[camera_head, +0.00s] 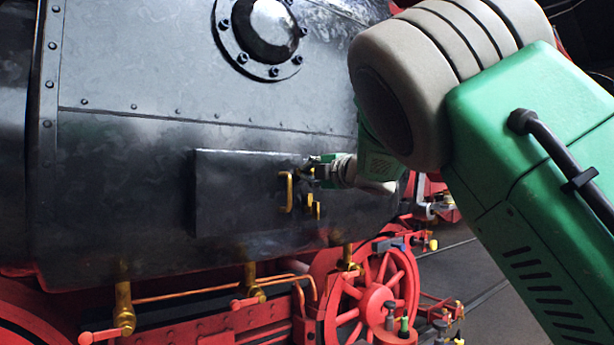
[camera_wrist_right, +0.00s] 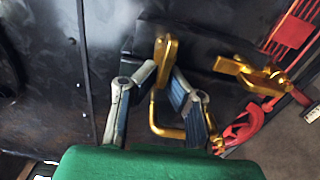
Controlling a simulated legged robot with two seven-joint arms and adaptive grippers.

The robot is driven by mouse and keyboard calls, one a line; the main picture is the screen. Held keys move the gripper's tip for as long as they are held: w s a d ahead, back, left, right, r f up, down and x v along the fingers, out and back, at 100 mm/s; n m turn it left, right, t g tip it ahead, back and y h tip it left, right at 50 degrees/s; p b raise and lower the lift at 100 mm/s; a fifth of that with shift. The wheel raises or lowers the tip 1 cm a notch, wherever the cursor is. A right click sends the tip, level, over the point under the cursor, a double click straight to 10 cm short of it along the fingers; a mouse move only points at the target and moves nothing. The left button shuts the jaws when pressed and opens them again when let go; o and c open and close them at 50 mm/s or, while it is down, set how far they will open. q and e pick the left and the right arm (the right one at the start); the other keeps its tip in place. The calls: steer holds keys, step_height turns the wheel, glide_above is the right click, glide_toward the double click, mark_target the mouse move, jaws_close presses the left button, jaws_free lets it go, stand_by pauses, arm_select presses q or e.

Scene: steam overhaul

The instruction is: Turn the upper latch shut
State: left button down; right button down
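The dark firebox-like door panel (camera_head: 240,195) on the boiler side carries a brass U-shaped handle (camera_head: 287,191), which also shows in the right wrist view (camera_wrist_right: 166,130). The upper latch (camera_wrist_right: 164,55) is a brass lever between the fingertips of my right gripper (camera_wrist_right: 166,68). In the head view my right gripper (camera_head: 314,169) is at the panel's right edge and partly hides that latch. I cannot tell whether both fingers touch it. The lower brass latch (camera_head: 313,208) is just below my right gripper. My left gripper is not in view.
The black riveted boiler (camera_head: 130,80) fills the back. Red wheels (camera_head: 372,305) and brass valves (camera_head: 124,308) are below the panel. A brass fitting (camera_wrist_right: 250,76) and red parts (camera_wrist_right: 290,40) are right of my gripper in the wrist view.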

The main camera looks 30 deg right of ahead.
steer(key=shift+f, duration=0.5)
steer(key=c, duration=1.7)
jaws_free()
steer(key=shift+d+r, duration=0.1)
steer(key=shift+r, duration=0.1)
steer(key=shift+s, duration=0.1)
steer(key=s, duration=0.7)
steer(key=s+d, duration=0.1)
steer(key=s, duration=0.3)
steer(key=shift+s, duration=0.3)
steer(key=shift+f, duration=0.15)
